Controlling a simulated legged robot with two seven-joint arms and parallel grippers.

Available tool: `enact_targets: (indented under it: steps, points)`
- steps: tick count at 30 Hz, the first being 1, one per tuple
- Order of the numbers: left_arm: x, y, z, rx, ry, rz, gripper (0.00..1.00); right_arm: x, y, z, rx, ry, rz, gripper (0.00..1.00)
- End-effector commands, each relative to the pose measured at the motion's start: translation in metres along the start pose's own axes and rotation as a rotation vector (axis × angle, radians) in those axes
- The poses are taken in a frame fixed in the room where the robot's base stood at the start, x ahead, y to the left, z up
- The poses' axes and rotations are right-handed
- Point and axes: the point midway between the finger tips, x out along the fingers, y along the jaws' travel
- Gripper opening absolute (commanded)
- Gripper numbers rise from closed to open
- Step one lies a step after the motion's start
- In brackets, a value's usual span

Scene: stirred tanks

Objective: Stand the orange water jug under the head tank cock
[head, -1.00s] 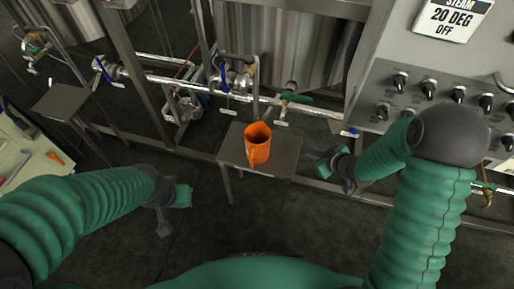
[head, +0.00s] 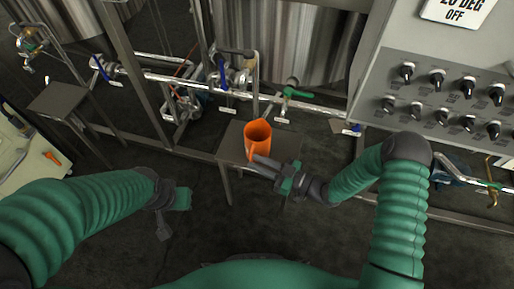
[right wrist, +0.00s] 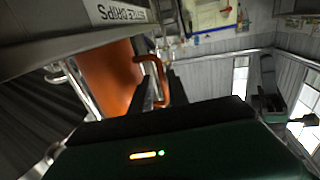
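The orange water jug (head: 257,137) stands upright on a small metal stand (head: 229,150) in the head view. My right gripper (head: 264,164) is at the jug's near side. In the right wrist view the jug (right wrist: 108,75) is at left, and its handle (right wrist: 158,70) reaches between my two spread dark fingers (right wrist: 160,94). Contact with the handle cannot be told. A green-handled cock (head: 295,93) is behind and right of the jug, and a blue-handled cock (head: 222,78) is behind and left. Which one is the head tank cock is unlabelled. My left gripper (head: 172,212) is away at left, its opening unclear.
A horizontal pipe (head: 180,82) runs behind the stand, before steel tanks (head: 285,45). A grey control panel (head: 450,90) is at right. Another small stand (head: 58,98) and a pale work surface (head: 28,160) are at left. The floor before the stand is clear.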

Motion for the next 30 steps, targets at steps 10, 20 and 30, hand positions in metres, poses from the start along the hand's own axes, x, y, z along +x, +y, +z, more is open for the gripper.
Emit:
enact_targets:
  steps: [10, 20, 30]
  points:
    - [0.026, 0.000, 0.006, 0.000, 0.000, 0.000, 0.00, 0.051, -0.004, 0.001, -0.001, 0.000, -0.001, 0.21]
    - [0.025, 0.000, 0.006, 0.000, 0.000, 0.000, 0.00, 0.057, -0.003, -0.002, 0.001, -0.002, 0.001, 0.13]
    - [0.025, 0.000, 0.006, 0.000, 0.000, 0.000, 0.00, 0.057, -0.003, -0.002, 0.001, -0.002, 0.001, 0.00]
